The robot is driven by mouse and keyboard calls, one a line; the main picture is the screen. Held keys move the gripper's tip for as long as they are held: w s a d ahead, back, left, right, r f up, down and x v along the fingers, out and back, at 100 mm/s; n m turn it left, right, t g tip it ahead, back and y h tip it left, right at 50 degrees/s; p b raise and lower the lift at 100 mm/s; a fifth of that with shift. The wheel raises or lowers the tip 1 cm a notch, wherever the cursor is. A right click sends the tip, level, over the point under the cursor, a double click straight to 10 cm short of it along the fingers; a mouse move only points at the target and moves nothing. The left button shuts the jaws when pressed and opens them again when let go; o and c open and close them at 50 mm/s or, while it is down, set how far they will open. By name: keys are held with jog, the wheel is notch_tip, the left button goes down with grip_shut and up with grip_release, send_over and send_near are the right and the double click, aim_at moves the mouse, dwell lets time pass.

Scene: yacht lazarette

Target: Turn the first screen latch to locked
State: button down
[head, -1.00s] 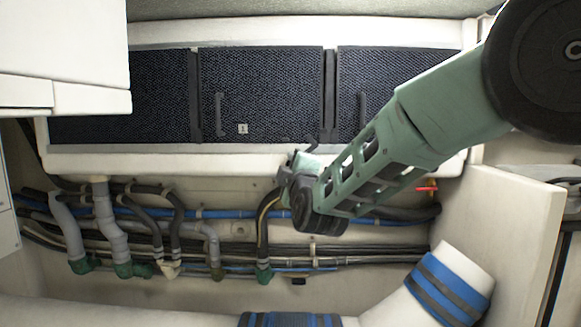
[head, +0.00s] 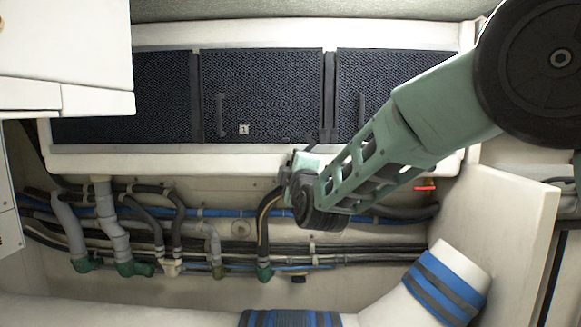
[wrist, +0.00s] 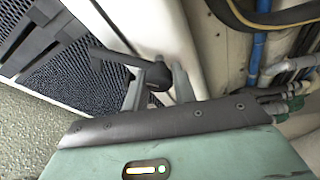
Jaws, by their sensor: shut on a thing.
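The screen marked "1" (head: 262,90) is a dark mesh panel in the middle of the head view, with a dark pull handle (head: 219,115) at its left. My gripper (head: 303,160) is below its lower right corner, against the white ledge. In the wrist view, my gripper's grey fingers (wrist: 158,78) are shut on a dark latch lever (wrist: 112,55), which sticks out to the left of them. The mesh shows behind it. In the head view the latch is mostly hidden by my gripper and wrist.
Other mesh screens stand on the left (head: 120,98) and right (head: 400,70). Below the white ledge (head: 160,160) run hoses and pipes (head: 115,240), close under my gripper. A white cabinet (head: 60,55) juts in at upper left, and a white panel (head: 495,225) stands at right.

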jog(key=shift+d+f+n, duration=0.2)
jog(key=shift+f+n, duration=0.05)
jog(key=shift+n, duration=0.05)
dwell(0.6)
jog(key=c, duration=1.1)
grip_release()
jog(key=shift+c, duration=0.2)
jog(key=shift+r, duration=0.1)
jog(key=b+v, duration=0.7)
jog(key=v, duration=1)
jog(key=shift+s+r, duration=0.2)
jog(key=shift+s, duration=0.05)
jog(key=shift+c, duration=0.3)
